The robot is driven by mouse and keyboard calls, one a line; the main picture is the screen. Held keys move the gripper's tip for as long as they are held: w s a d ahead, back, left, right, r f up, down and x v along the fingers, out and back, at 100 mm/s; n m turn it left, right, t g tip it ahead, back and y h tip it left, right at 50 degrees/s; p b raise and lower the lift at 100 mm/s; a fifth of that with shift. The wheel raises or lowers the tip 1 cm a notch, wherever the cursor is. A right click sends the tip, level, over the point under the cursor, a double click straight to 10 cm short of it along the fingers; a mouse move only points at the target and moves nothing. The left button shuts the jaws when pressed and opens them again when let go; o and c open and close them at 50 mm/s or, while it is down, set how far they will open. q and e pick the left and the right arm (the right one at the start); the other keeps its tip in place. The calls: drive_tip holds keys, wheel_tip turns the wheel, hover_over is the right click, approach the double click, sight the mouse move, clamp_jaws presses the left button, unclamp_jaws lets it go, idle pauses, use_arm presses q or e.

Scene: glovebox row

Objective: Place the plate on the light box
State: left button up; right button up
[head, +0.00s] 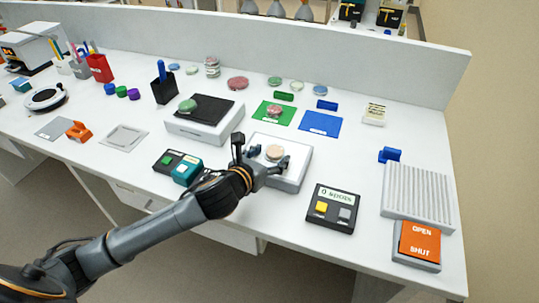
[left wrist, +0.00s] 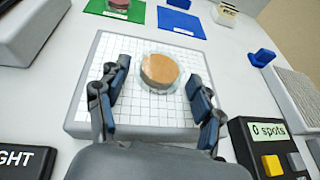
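A round petri plate with orange-tan contents (head: 274,152) lies flat on the white light box (head: 292,183), near the middle of its gridded top. In the left wrist view the plate (left wrist: 159,71) shows clear of the light box's edges (left wrist: 88,85). My left gripper (head: 268,160) is over the light box, its fingers apart on either side of the plate. In the left wrist view (left wrist: 155,88) gaps show between both fingers and the plate, so it is open and empty. My right gripper is not in view.
A black-topped box (head: 203,116) with another plate stands behind left. A switch box (head: 186,171) is left of the light box. A counter reading "0 spots" (head: 331,209) and an OPEN/SHUT switch (head: 419,243) stand right. Green (head: 272,113) and blue (head: 320,123) mats lie behind.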

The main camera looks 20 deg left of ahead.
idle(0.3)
use_arm(q)
drive_tip(key=shift+s+r, duration=0.1)
drive_tip(key=shift+r, duration=0.1)
drive_tip(key=v, duration=1.2)
drive_tip(key=shift+a, duration=0.15)
